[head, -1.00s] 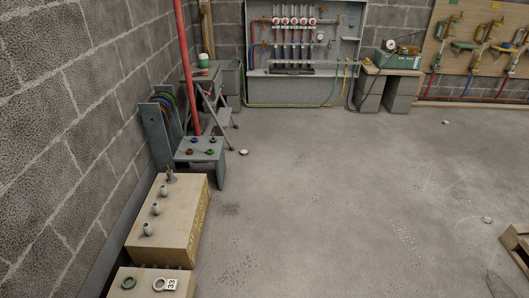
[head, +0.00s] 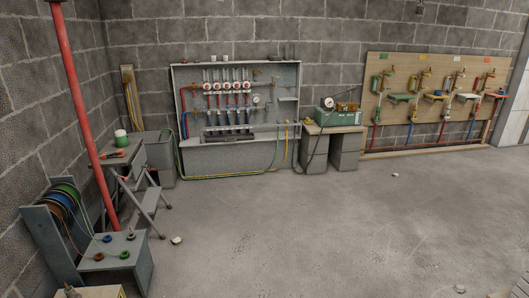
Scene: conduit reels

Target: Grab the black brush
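I cannot make out a black brush in the head view. Small dark shapes show on the grey panel cabinet (head: 225,158) against the back wall, too small to identify. Neither of my grippers is in view.
A grey bench with reels (head: 60,235) and a red pipe (head: 82,110) stand at left, beside a step stool (head: 148,205). A work table (head: 335,129) holds a green box (head: 325,117).

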